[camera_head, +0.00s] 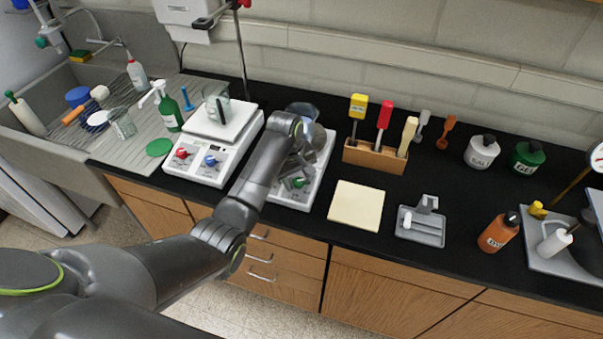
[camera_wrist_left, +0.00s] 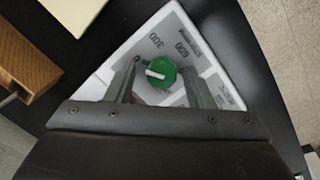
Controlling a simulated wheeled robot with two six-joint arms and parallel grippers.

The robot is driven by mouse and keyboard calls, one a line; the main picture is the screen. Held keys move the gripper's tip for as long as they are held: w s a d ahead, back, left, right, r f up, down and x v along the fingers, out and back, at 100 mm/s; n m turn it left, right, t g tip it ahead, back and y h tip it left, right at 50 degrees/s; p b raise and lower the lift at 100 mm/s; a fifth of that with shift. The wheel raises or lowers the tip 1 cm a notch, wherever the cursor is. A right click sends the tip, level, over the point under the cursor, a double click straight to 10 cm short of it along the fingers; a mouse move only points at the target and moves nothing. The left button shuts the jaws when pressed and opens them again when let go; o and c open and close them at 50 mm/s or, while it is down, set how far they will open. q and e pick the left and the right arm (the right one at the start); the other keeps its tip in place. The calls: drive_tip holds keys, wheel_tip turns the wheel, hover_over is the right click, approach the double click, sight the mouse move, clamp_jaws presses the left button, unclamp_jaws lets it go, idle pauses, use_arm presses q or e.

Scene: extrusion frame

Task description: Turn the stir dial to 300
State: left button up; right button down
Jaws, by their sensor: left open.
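The green dial (camera_wrist_left: 160,73) with a white pointer bar sits on a white device panel (camera_wrist_left: 222,88) printed with 0, 300 and 600. The bar lies nearly crosswise in the left wrist view, its left end on the side of the 0, not in line with the 300. My left gripper (camera_wrist_left: 158,82) is open, one finger on each side of the dial; I cannot tell whether they touch it. In the head view the green dial (camera_head: 299,182) shows at the front of the device (camera_head: 289,198), which my left arm partly covers. My right gripper is not in view.
A second white device (camera_head: 205,165) with red and blue knobs stands left of my arm. A wooden tool block (camera_head: 374,157), a pale yellow pad (camera_head: 356,204) and a grey tray (camera_head: 421,235) lie to the right. The black counter's front edge is close.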

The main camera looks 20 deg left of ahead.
use_arm(q)
drive_tip(key=shift+s, duration=0.15)
drive_tip(key=shift+c, duration=1)
drive_tip(key=c, duration=0.8)
drive_tip(key=m, duration=0.5)
drive_tip(key=shift+d+m+y, duration=0.1)
drive_tip(key=shift+m+y, duration=0.2)
drive_tip(key=m+y, duration=0.1)
drive_tip(key=m, duration=0.4)
drive_tip(key=shift+d+r+m, duration=0.1)
drive_tip(key=shift+m, duration=0.3)
